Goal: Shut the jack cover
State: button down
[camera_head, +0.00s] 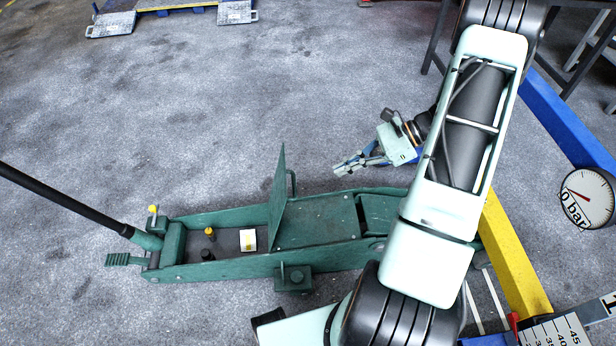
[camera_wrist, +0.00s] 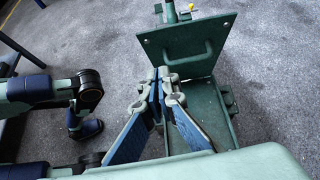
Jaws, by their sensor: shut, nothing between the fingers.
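The green trolley jack (camera_head: 315,228) stands on the floor. Its cover (camera_head: 278,197) is a green plate standing nearly upright, and the bay to its left is open, showing a yellow-capped part and a white label. In the wrist view the cover (camera_wrist: 185,38) faces me with its bar handle (camera_wrist: 188,58). My gripper (camera_head: 338,170) is shut and empty, to the right of the cover and above the jack body, apart from the cover in the head view. In the wrist view my gripper (camera_wrist: 164,74) points at the cover's lower left part; whether it touches cannot be told.
The jack's long black handle (camera_head: 70,203) reaches out to the left. A blue and yellow beam (camera_head: 515,255) and a pressure gauge (camera_head: 586,198) stand at the right. A ramp platform (camera_head: 170,8) lies at the back left. The floor behind the jack is clear.

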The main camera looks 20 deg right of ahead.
jog(key=a+r+b+x, duration=0.1)
jog(key=r+b+x, duration=0.1)
jog(key=x, duration=1)
jog(key=shift+w+a+m+b, duration=0.3)
jog(key=shift+w+a+b, duration=0.05)
jog(key=shift+b, duration=0.2)
jog(key=shift+a+r, duration=0.1)
jog(key=shift+r, duration=0.05)
